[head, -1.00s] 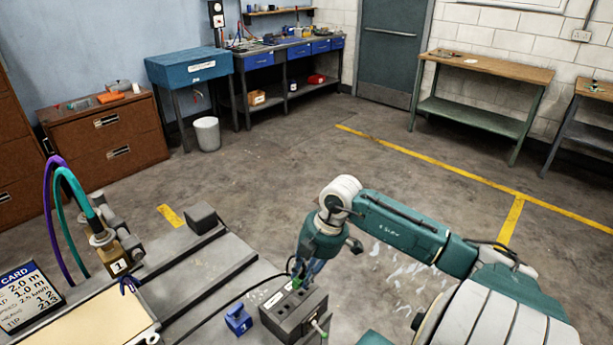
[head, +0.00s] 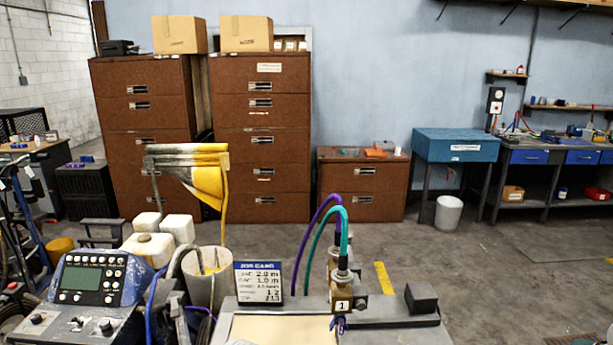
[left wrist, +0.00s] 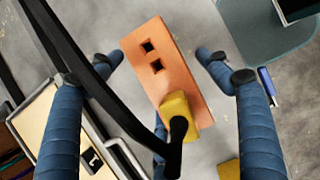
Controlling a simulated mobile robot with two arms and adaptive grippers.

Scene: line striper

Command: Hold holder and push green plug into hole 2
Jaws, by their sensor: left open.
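In the left wrist view my left gripper (left wrist: 160,55) is open, its two blue fingers spread on either side of an orange block (left wrist: 153,78). The block has two square dark holes and a yellow piece (left wrist: 174,108) near its lower end. The fingers appear clear of the block. A black rounded part lies over the yellow piece. I cannot tell whether this block is the holder. I cannot make out a green plug or a hole number in either current view. My right gripper is not in view.
In the head view a brass fitting (head: 342,303) marked 1, with purple and teal hoses, stands beside a job card (head: 259,283). A dark block (head: 421,298) sits to its right. A control console (head: 88,283) is at left. Cabinets (head: 262,130) line the wall; open floor lies right.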

